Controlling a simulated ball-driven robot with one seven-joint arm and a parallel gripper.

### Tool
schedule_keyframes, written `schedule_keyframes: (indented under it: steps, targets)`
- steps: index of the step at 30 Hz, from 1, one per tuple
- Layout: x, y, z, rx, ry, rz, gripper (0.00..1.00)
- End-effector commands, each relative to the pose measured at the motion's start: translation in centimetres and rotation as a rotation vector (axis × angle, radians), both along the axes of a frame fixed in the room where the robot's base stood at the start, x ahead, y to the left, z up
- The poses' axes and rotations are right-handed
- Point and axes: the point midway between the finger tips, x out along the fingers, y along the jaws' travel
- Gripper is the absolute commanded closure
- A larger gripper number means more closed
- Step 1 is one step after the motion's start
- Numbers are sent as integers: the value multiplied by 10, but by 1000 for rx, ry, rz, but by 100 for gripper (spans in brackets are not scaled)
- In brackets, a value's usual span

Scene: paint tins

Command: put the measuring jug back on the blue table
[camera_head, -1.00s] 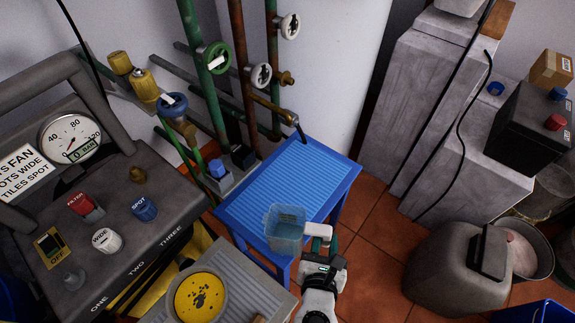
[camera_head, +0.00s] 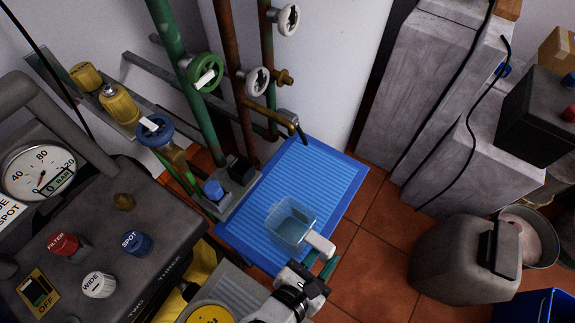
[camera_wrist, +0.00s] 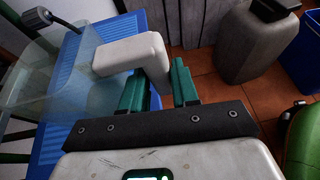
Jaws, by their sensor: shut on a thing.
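The measuring jug (camera_head: 290,222) is clear with a bluish tint and a white handle (camera_head: 320,243). In the head view it appears over the front right part of the blue table (camera_head: 318,182). I cannot tell whether its base touches the table. My gripper (camera_head: 322,264) is shut on the handle, at the table's front right edge. In the wrist view the white handle (camera_wrist: 130,54) is between the green fingers (camera_wrist: 158,88), and the clear jug body (camera_wrist: 50,75) is at the left, with the ribbed blue table (camera_wrist: 75,55) behind it.
Pipes with a green valve wheel (camera_head: 206,73) and a tap (camera_head: 288,120) stand behind the table. A dark control panel (camera_head: 110,240) is at the left. A grey canister (camera_head: 465,260) stands on the tiled floor at the right. The table's back half is bare.

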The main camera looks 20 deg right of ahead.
Motion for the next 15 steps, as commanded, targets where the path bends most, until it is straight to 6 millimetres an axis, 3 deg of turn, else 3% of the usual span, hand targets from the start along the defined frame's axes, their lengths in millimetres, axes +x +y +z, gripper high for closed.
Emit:
schedule_keyframes:
  steps: [8,15]
  targets:
    - [4,-1,0,0,-2,-1,100]
    - [48,-17,-2,2,-6,-4,100]
